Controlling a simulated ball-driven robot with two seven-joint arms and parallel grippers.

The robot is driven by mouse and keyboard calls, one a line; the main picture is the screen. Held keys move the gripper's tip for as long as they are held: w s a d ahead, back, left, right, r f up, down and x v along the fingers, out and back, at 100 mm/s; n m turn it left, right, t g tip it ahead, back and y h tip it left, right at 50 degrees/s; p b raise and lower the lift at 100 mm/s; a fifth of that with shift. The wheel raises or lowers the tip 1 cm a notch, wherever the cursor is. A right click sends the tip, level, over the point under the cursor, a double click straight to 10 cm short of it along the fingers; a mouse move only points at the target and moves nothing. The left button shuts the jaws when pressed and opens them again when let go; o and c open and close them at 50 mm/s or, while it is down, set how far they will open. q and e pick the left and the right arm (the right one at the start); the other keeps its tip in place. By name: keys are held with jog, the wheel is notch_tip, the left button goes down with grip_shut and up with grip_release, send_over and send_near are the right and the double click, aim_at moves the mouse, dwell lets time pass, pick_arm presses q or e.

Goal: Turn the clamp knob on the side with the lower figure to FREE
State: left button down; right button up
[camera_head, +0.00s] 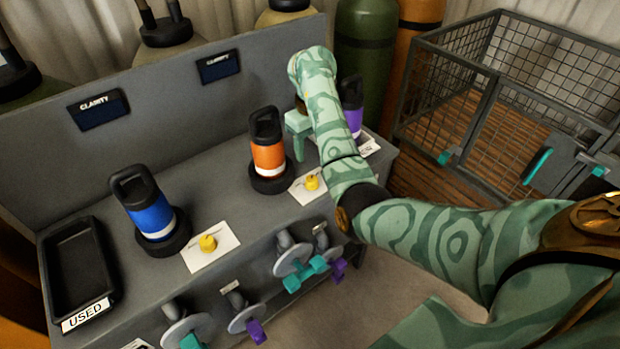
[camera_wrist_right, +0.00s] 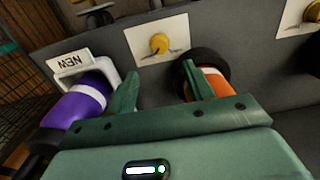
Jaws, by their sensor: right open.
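Two dark CLARITY displays are on the back panel, one on the left (camera_head: 98,108) and one on the right (camera_head: 219,66); I cannot read a figure on either. A yellow knob (camera_head: 208,243) sits on a white plate in front of the blue canister (camera_head: 148,213). Another yellow knob (camera_head: 312,183) sits on a plate in front of the orange canister (camera_head: 268,157). My right gripper (camera_head: 299,122) is open and empty beside the orange canister. The right wrist view shows its fingers (camera_wrist_right: 160,74) apart, with a yellow knob (camera_wrist_right: 159,43) beyond them. My left gripper is not in view.
A purple canister (camera_head: 352,112) stands right of my gripper, by a NEW label (camera_wrist_right: 70,64). A black USED tray (camera_head: 98,262) is at the bench's left end. Teal and purple handles (camera_head: 306,272) stick out from the bench front. A wire cage (camera_head: 480,110) stands at right.

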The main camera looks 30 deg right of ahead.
aim_at(311, 178)
notch_tip(311, 178, down, 10)
jog(key=b, duration=0.4)
jog(key=shift+f, duration=0.15)
jog(key=c, duration=1)
